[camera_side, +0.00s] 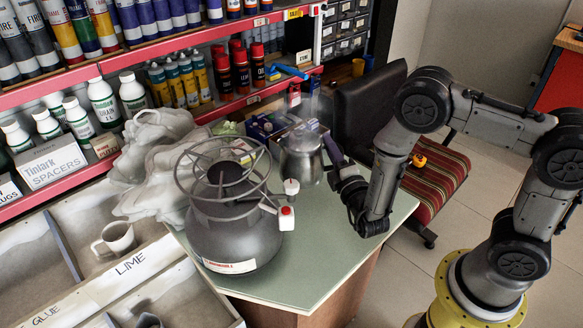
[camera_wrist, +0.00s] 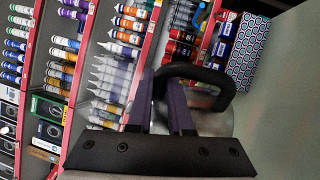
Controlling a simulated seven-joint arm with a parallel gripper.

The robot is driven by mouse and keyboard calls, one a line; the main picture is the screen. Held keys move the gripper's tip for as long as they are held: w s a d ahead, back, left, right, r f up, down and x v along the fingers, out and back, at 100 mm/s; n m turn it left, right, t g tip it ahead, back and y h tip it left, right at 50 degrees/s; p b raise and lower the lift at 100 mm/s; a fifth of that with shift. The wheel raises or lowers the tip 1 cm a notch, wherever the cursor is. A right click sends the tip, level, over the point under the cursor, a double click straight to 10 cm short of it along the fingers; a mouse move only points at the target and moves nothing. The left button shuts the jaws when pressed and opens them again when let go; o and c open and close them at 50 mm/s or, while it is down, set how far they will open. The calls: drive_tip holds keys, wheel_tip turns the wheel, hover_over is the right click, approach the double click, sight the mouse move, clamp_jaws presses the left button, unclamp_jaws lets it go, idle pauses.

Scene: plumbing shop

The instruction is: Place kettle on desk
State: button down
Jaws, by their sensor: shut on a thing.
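The kettle (camera_side: 301,160) is a shiny metal vessel over the back part of the green-topped desk (camera_side: 318,250), behind the gas burner. In the wrist view its black handle (camera_wrist: 224,78) curves between and past my fingers, and its metal body (camera_wrist: 212,122) is partly hidden behind them. My gripper (camera_side: 336,152) is at the kettle's right side, with its purple fingers (camera_wrist: 163,90) shut on the handle. I cannot tell whether the kettle's base touches the desk.
A large gas burner (camera_side: 235,237) stands on the desk, beside a crumpled pale sack (camera_side: 160,165). Small boxes (camera_side: 262,128) lie behind the kettle. Shelves of bottles (camera_side: 105,100) line the back. A chair (camera_side: 435,180) stands behind my arm. The desk's front right is clear.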

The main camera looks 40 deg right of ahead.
drive_tip(key=w, duration=0.2)
drive_tip(key=w+f, duration=0.2)
drive_tip(key=w, duration=0.1)
drive_tip(key=shift+w+d+f, duration=0.2)
drive_tip(key=shift+w+d, duration=0.05)
drive_tip(key=shift+w, duration=0.1)
drive_tip(key=w+f, duration=0.5)
drive_tip(key=f, duration=0.4)
drive_tip(key=shift+d, duration=0.15)
drive_tip(key=c, duration=0.8)
unclamp_jaws()
drive_tip(key=shift+f, duration=0.2)
drive_tip(key=shift+c, duration=0.2)
